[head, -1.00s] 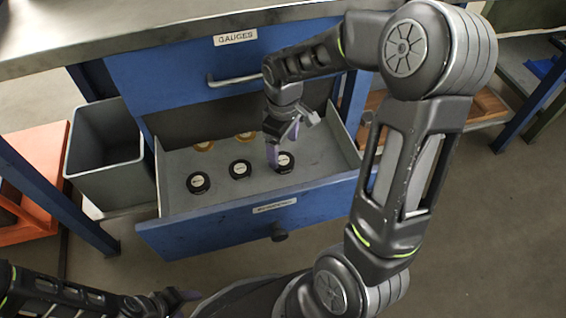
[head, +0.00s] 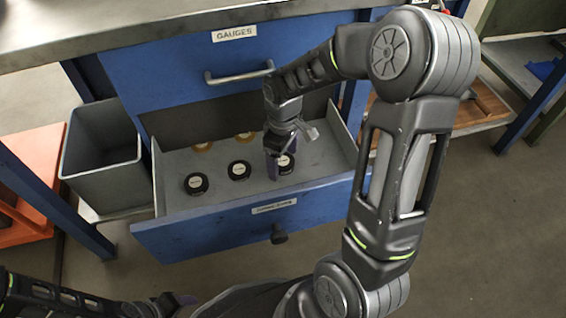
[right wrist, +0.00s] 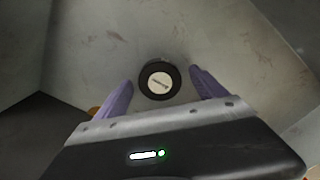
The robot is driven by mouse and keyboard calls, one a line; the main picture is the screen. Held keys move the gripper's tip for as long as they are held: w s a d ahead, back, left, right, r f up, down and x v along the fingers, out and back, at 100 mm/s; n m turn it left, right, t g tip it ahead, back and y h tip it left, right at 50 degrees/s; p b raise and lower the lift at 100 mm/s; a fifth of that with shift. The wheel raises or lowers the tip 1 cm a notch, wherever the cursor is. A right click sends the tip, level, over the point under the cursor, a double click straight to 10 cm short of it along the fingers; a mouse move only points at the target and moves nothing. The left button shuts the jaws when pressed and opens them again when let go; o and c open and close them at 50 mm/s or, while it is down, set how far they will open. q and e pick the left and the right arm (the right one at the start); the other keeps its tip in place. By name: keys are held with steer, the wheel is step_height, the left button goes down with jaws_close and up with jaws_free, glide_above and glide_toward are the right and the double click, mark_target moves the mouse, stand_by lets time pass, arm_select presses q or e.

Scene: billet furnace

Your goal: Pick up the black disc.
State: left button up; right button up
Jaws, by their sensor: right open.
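Several black discs with pale round labels lie in the open lower drawer (head: 290,205). The right one (head: 285,164) is partly hidden by my right gripper (head: 275,165), which reaches down beside it. In the right wrist view this black disc (right wrist: 160,80) lies just ahead of and between the open purple fingers (right wrist: 160,95), with a gap on each side. The middle black disc (head: 239,170) and left black disc (head: 196,184) lie apart on the drawer floor. My left gripper (head: 175,302) is low at the left, and its jaws are unclear.
Two yellow-edged discs (head: 202,146) (head: 244,137) lie farther back in the drawer. The drawer walls rise around the gripper. A grey bin (head: 103,160) stands left of the drawer, and a closed drawer labelled GAUGES (head: 190,65) is above it.

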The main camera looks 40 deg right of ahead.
jaws_close()
stand_by(1.0)
